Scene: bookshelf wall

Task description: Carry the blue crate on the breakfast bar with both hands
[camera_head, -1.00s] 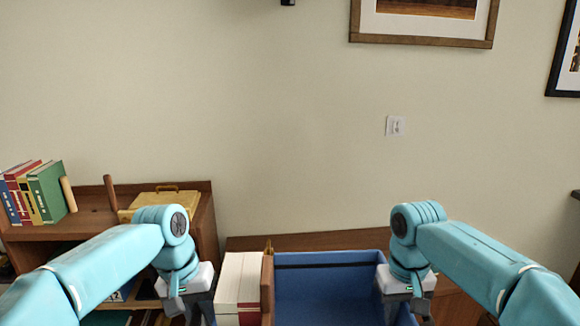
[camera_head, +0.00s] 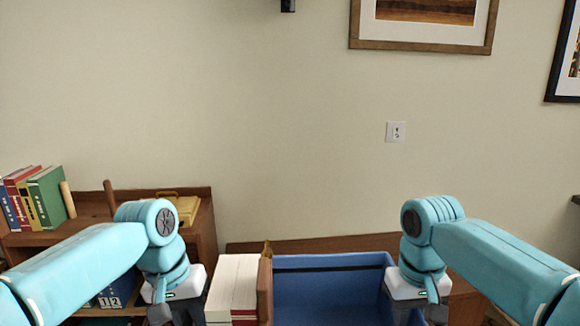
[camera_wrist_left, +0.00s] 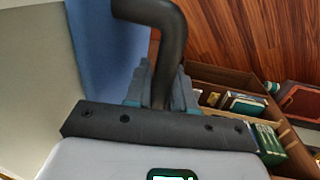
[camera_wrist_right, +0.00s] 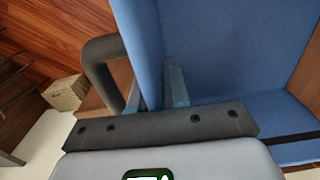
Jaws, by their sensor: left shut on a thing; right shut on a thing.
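The blue crate (camera_head: 330,265) is at the bottom centre of the head view, between my two arms; its lower part is cut off. White-paged books (camera_head: 232,285) and a brown wooden upright (camera_head: 265,292) stand at its left end, apparently inside it. My left gripper (camera_wrist_left: 163,78) is shut on a dark curved handle (camera_wrist_left: 165,20) at the crate's blue wall (camera_wrist_left: 100,40). My right gripper (camera_wrist_right: 157,88) is shut on the crate's other end, beside a similar dark handle (camera_wrist_right: 95,65). The exact finger contact there is partly hidden.
A brown shelf unit (camera_head: 205,240) with coloured books (camera_head: 45,195) and a yellow case (camera_head: 185,208) stands at the left. A brown wooden surface (camera_head: 330,243) runs behind the crate. A woven basket (camera_wrist_right: 66,93) shows in the right wrist view.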

